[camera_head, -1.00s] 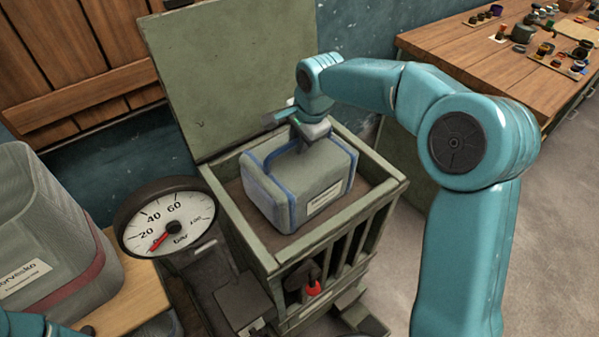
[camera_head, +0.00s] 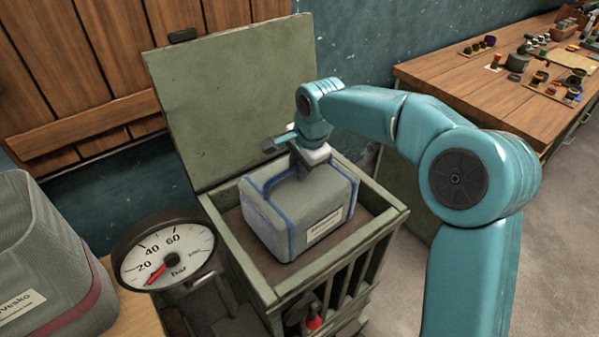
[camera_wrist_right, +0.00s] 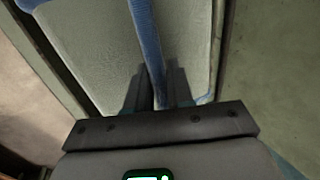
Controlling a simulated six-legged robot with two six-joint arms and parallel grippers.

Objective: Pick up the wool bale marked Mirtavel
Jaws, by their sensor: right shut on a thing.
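A grey-green wool bale (camera_head: 298,222) with blue straps sits inside an open green crate (camera_head: 341,258). The pale label (camera_head: 324,226) on its front is too small to read. My right gripper (camera_head: 300,172) comes down on top of the bale and is shut on it at a blue strap. In the right wrist view, the blue strap (camera_wrist_right: 147,42) runs between the fingers (camera_wrist_right: 156,90) across the bale's grey top (camera_wrist_right: 92,45). My left gripper is not in view.
The crate's lid (camera_head: 240,105) stands open behind the bale. A pressure gauge (camera_head: 168,254) is close on the crate's left. A wooden bench (camera_head: 470,75) stands at back right.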

